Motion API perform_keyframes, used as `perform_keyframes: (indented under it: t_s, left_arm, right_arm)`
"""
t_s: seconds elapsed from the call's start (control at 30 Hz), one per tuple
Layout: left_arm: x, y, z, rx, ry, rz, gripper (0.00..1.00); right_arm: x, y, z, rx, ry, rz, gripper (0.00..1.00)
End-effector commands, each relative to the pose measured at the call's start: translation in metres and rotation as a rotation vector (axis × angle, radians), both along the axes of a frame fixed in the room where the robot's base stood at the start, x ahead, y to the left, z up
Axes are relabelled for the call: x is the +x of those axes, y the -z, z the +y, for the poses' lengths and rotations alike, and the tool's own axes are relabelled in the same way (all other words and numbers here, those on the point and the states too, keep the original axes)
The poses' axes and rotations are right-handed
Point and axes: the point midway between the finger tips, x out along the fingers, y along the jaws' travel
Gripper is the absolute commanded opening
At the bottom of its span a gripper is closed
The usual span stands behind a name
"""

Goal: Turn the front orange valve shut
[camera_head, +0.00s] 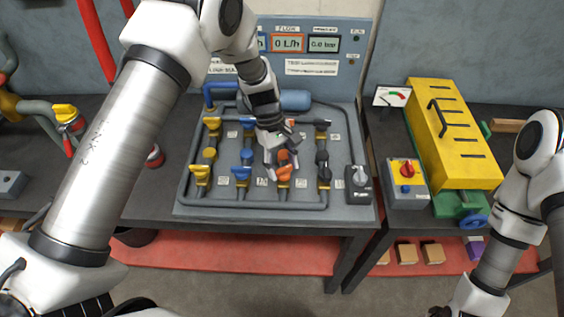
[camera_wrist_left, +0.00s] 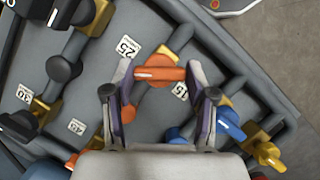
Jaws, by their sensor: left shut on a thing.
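The front orange valve handle (camera_head: 284,173) is on the grey panel (camera_head: 215,206), in the front row of valves. In the left wrist view the orange handle (camera_wrist_left: 158,74) lies between the two fingers, at an angle to its grey pipe. My left gripper (camera_head: 280,158) reaches down from above and is shut on this handle; its fingers show on both sides in the left wrist view (camera_wrist_left: 159,75). Another orange valve part shows just behind it in the head view, partly hidden by the gripper. My right gripper (camera_head: 441,312) is barely visible at the bottom edge.
Yellow valves (camera_head: 201,174), blue valves (camera_head: 242,172) and black valves (camera_head: 323,174) stand close beside the orange ones. A grey knob box (camera_head: 359,182) is to the right. Displays (camera_head: 289,43) stand behind. A yellow case (camera_head: 450,140) occupies the right table.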

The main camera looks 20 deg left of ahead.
Motion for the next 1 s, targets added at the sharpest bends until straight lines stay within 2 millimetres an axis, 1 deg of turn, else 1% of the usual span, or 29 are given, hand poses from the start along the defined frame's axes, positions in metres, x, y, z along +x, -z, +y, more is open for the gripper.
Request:
perform_keyframes:
  t_s: [0.03, 0.3, 0.5, 0.73, 1.0]
  left_arm:
    - [-0.0022, 0.002, -0.0007, 0.001, 0.043, 0.007, 0.21]
    - [-0.0011, 0.0024, -0.0015, 0.001, 0.296, 0.006, 0.21]
    - [-0.0009, 0.0024, -0.0021, 0.0, 0.455, 0.008, 0.21]
    - [-0.0005, 0.0022, -0.0026, 0.0, 0.58, 0.006, 0.21]
    - [-0.0006, 0.0022, -0.0027, -0.001, 0.639, 0.006, 0.21]
  right_arm:
    - [0.0, -0.0012, 0.0, 0.0, 0.0, 0.0, 0.4]
    - [0.0, -0.0038, 0.0, 0.0, 0.0, 0.0, 0.4]
    - [0.0, -0.005, 0.0, 0.0, 0.0, 0.0, 0.4]
    - [0.0, -0.0058, 0.0, 0.0, 0.0, 0.0, 0.4]
    - [0.0, -0.0061, 0.0, 0.0, 0.0, 0.0, 0.4]
